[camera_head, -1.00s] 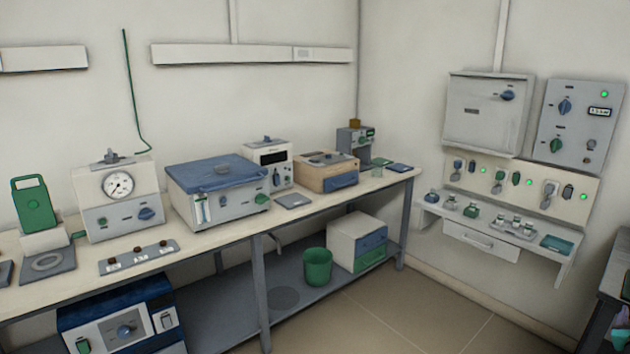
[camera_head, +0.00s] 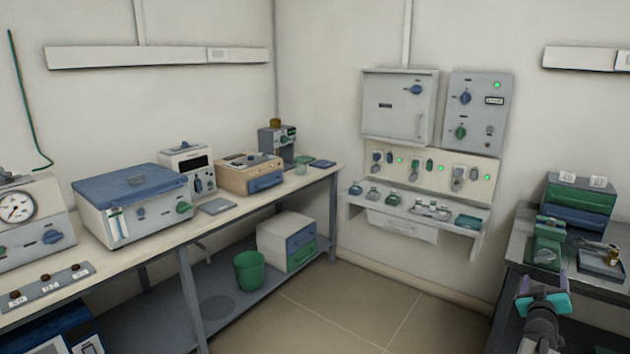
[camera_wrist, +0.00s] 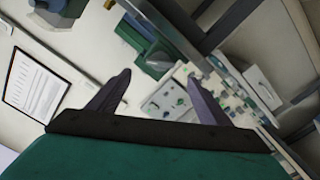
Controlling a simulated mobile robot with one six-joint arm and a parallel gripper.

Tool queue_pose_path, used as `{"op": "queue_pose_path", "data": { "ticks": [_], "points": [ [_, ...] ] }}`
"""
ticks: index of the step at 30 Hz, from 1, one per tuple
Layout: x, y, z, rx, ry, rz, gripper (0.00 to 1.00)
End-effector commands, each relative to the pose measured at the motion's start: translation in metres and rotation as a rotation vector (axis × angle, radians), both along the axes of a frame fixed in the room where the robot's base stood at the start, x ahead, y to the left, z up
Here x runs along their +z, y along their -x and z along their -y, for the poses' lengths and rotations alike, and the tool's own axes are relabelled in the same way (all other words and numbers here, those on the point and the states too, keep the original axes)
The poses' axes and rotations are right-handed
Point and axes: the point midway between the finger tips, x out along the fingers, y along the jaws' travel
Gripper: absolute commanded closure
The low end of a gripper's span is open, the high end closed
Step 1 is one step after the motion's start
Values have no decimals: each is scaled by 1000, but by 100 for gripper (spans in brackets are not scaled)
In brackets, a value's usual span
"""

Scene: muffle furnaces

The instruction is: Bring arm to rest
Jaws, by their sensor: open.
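My gripper (camera_wrist: 160,100) shows in the wrist view with its two dark fingers spread apart and nothing between them. Beyond the fingers, the tilted view shows wall, a grey panel and small bench items at a distance. In the head view part of my arm (camera_head: 543,315), dark grey with a teal and purple section, rises at the lower right in front of the right bench.
The right bench (camera_head: 515,250) carries green and blue drawers (camera_head: 578,205) and a grey tray (camera_head: 600,263). A long bench (camera_head: 235,215) with instruments runs along the left wall. A wall panel (camera_head: 400,105) hangs at the back. The floor (camera_head: 330,305) between is clear.

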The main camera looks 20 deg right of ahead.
Motion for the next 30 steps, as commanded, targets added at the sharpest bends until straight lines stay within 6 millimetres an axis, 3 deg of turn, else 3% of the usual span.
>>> {"op": "queue_pose_path", "data": {
  "ticks": [15,30],
  "points": [
    [0,19,-26,0,1,-1,28],
    [0,-2,3,0,0,0,28]
  ]
}}
